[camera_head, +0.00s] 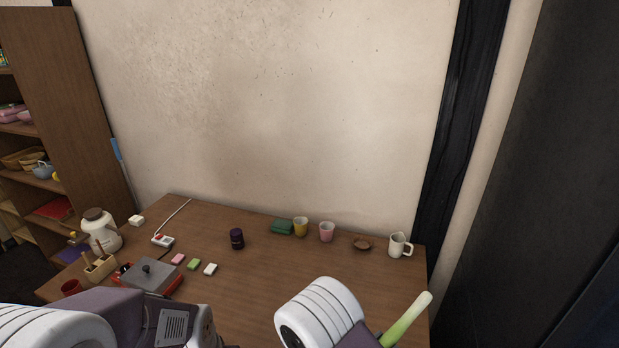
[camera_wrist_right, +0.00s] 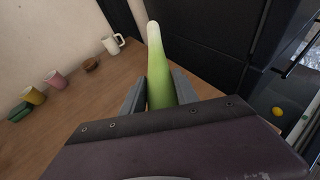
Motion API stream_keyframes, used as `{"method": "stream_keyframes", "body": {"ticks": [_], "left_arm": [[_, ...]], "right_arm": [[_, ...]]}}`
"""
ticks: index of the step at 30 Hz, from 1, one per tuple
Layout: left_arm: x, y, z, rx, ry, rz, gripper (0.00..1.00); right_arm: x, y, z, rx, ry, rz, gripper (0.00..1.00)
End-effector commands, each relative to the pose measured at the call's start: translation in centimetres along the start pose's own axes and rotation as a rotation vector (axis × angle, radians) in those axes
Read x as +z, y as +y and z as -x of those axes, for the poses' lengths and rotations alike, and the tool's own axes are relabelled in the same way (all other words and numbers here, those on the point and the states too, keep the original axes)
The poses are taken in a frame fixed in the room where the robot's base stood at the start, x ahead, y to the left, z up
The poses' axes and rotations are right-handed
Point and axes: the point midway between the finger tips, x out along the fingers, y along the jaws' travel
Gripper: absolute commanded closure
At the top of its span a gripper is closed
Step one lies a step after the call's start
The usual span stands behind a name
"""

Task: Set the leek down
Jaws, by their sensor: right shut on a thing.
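The leek (camera_head: 406,318) has a white tip and a green body. In the head view it sticks up at the bottom, beside my right arm, over the right front of the wooden table (camera_head: 310,268). In the right wrist view the leek (camera_wrist_right: 160,65) lies between the two fingers of my right gripper (camera_wrist_right: 158,88), which is shut on it. Its white end points away from the gripper. Whether the leek touches the table cannot be told. My left arm shows at the bottom left of the head view, but its fingers are out of frame.
A white mug (camera_head: 398,246), a brown bowl (camera_head: 362,244), a pink cup (camera_head: 327,232), a yellow cup (camera_head: 301,227) and a green block (camera_head: 282,227) line the table's back. A dark jar (camera_head: 237,239) stands mid-table. A grey-lidded red box (camera_head: 150,277) is at left. The table's right middle is clear.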

Motion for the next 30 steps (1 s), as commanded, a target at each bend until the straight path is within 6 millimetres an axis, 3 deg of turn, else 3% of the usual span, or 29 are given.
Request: {"method": "stream_keyframes", "body": {"ticks": [5, 11, 15, 18, 23, 30], "left_arm": [[0.0, 0.0, -0.2, 0.0, 0.0, 0.0, 0.28], [0.0, 0.0, -0.2, 0.0, 0.0, 0.0, 0.28], [0.0, 0.0, -0.2, 0.0, 0.0, 0.0, 0.28], [0.1, 0.0, -0.6, 0.0, 0.0, 0.0, 0.28], [0.6, -0.1, -5.2, 0.0, -0.001, 0.0, 0.28], [1.4, -0.2, -12.8, 0.0, -0.001, 0.0, 0.28]], "right_arm": [[-0.2, -1.3, 0.0, -0.062, 0.0, -0.036, 1.0], [-0.3, -1.3, 0.0, -0.05, 0.001, -0.028, 1.0], [-1.9, -0.4, 0.0, 0.045, 0.007, 0.018, 1.0], [-3.5, 2.3, 0.3, 0.178, 0.015, 0.067, 1.0], [-6.1, 8.1, -0.2, 0.377, 0.024, 0.136, 1.0], [-5.3, 14.8, -1.6, 0.552, 0.028, 0.202, 1.0]]}}
